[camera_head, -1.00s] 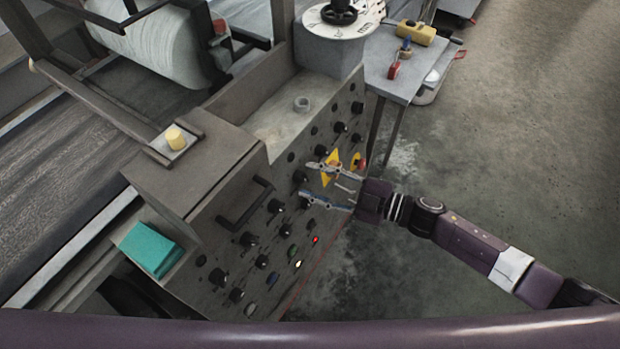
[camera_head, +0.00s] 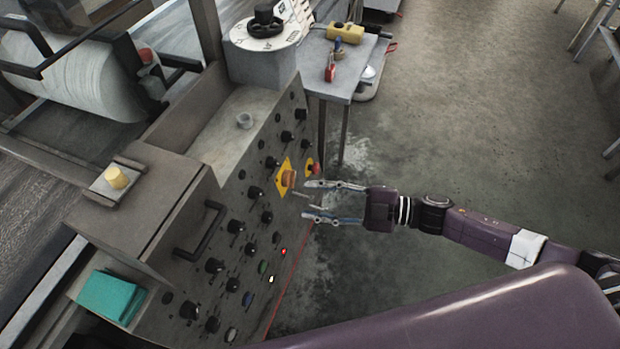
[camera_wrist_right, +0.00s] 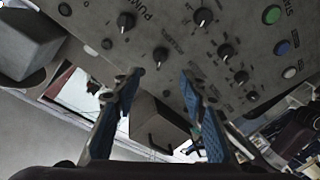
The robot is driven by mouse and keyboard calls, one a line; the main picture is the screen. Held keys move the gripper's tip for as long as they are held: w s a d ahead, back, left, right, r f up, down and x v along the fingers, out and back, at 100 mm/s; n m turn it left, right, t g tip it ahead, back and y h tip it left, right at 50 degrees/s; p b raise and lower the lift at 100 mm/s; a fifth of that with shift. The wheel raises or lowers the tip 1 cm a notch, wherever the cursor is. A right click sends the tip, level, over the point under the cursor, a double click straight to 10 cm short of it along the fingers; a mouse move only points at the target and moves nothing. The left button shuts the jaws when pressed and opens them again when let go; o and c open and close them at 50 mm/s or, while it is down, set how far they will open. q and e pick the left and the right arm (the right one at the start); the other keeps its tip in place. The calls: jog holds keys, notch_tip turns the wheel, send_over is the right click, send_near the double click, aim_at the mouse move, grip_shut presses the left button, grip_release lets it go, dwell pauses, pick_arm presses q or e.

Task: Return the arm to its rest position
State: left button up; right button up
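My right gripper (camera_head: 306,202) is open and empty in the head view, just to the right of the control panel. Its fingers point left toward the panel face, and floor shows around them. In the right wrist view the two blue-padded fingers (camera_wrist_right: 160,95) are spread apart with nothing held between them. The grey control panel (camera_head: 232,262) carries rows of black knobs and lit red and pale lamps. An orange-red knob on a yellow plate (camera_head: 288,178) sits near the fingertips, with a gap that looks small. My left gripper is not in view.
A small table (camera_head: 330,88) with a yellow object (camera_head: 345,33) and a red-handled tool (camera_head: 331,68) stands behind the panel. A teal cloth-like block (camera_head: 110,296) lies at lower left. Open concrete floor (camera_head: 480,110) spreads to the right.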

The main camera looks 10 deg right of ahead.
jog(key=w+d+f+m+t+h, duration=0.2)
jog(key=d+f+m+h, duration=0.3)
jog(key=f, duration=0.5)
jog(key=w+d+f+m+t+h, duration=0.2)
jog(key=w+d+f+m+h, duration=0.25)
jog(key=f, duration=0.65)
jog(key=s+d+f+m+g+h, duration=0.1)
jog(key=s+d+f+m+h, duration=0.15)
jog(key=s+f, duration=0.4)
jog(key=s+d+f+m+g+h, duration=0.1)
jog(key=s+d+f+m+h, duration=0.2)
jog(key=s+f, duration=0.4)
jog(key=s+a+f+m+g, duration=0.1)
jog(key=s+f, duration=0.4)
jog(key=s, duration=0.5)
jog(key=s+f+m+g, duration=0.1)
jog(key=s+f+g, duration=0.3)
jog(key=s, duration=0.6)
jog(key=s+a+f+m+g, duration=0.1)
jog(key=s+f, duration=0.4)
jog(key=s, duration=0.5)
jog(key=shift+s+a+f+m+g, duration=0.35)
jog(key=shift+m+g, duration=0.25)
jog(key=shift+g, duration=0.5)
